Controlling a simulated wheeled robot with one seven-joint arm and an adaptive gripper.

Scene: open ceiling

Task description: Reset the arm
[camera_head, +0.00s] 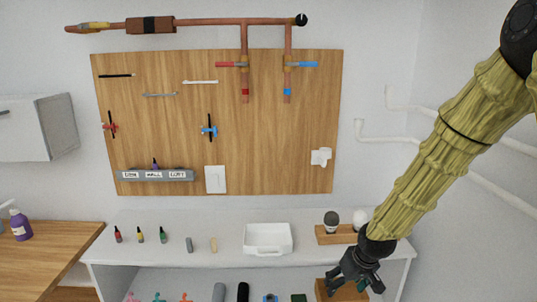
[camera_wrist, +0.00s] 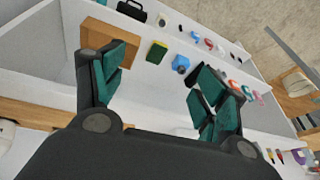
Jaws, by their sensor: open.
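My gripper (camera_head: 357,268) hangs at the lower right in the head view, in front of the right end of the white shelf unit. My arm, in a yellow-green sleeve, comes down to it from the upper right. The wrist view shows my gripper (camera_wrist: 160,95) with its two green-padded fingers spread wide apart. Nothing is between the fingers, so it is open and empty. Past the fingertips lie a green and yellow sponge (camera_wrist: 157,51) and a blue object (camera_wrist: 181,64) on a white shelf.
A white tray (camera_head: 267,250), small bottles (camera_head: 140,235) and a wooden bulb holder (camera_head: 325,236) stand on the white shelf top. A wooden panel (camera_head: 160,90) with tools and copper pipes is on the wall. White pipes (camera_head: 400,138) run behind my arm.

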